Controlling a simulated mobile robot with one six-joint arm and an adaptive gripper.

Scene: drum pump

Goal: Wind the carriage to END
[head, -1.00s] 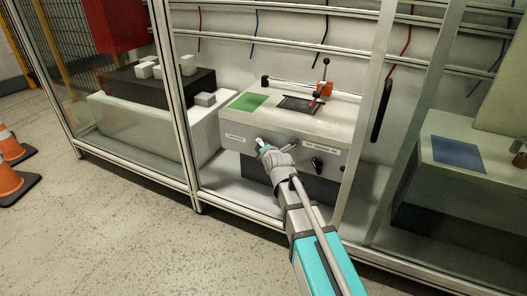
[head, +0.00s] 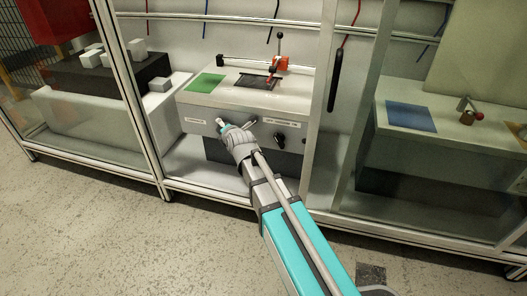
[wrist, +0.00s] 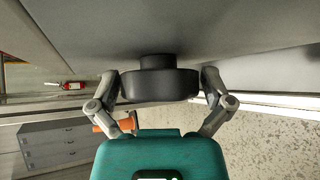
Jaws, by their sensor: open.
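A grey-white bench unit (head: 240,96) stands in the open bay in the head view. On its top are a thin rail (head: 235,62) and an orange-red block (head: 281,63) with an upright black lever. My gripper (head: 235,127) is at the unit's front face. In the wrist view my gripper (wrist: 160,78) is open, with one finger on each side of a round black knob (wrist: 160,86). I cannot tell whether the fingers touch it. My gripper hides this knob in the head view.
A second black knob (head: 279,139) sits right of my gripper on the front face. Frame posts (head: 129,98) flank the bay. A green patch (head: 206,83) marks the unit's top left. A blue-marked bench (head: 412,116) is at right. The floor in front is clear.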

